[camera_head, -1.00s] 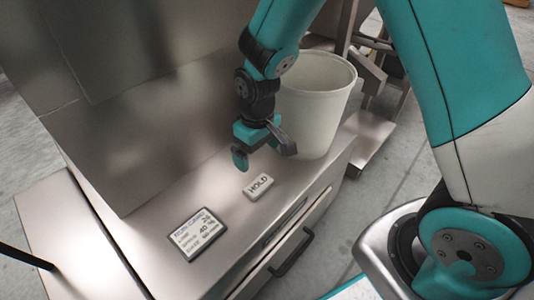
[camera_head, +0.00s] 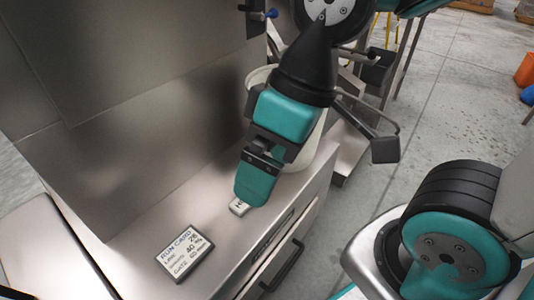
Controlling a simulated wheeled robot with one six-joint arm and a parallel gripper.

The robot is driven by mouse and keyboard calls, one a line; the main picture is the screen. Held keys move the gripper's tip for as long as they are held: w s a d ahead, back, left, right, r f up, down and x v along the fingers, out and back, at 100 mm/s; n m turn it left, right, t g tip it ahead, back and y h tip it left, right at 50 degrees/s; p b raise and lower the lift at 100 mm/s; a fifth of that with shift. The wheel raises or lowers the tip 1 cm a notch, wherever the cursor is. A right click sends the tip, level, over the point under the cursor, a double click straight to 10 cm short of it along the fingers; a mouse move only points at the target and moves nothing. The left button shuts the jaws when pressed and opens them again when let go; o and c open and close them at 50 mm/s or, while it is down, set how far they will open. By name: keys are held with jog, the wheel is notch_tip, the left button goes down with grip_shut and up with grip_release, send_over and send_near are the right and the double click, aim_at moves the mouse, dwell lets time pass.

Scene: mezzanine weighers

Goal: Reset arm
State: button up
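My gripper (camera_head: 256,182) hangs over the steel counter (camera_head: 155,226), fingers pointing down. I see it side-on, with one teal finger in front, so the gap between the fingers is hidden. No object shows in it. The small white HOLD block (camera_head: 238,208) lies on the counter, mostly hidden behind the fingertip. I cannot tell whether they touch.
A pale bin (camera_head: 313,148) stands on the counter behind my gripper and is largely covered by it. A run card (camera_head: 185,252) lies flat near the front. A dark drawer handle (camera_head: 283,266) sticks out of the counter's front. Open floor lies to the right.

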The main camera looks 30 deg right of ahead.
notch_tip(320, 180, up, 28)
jog(key=p, duration=2.7)
jog(key=shift+f+p, duration=0.2)
jog(key=shift+p, duration=0.1)
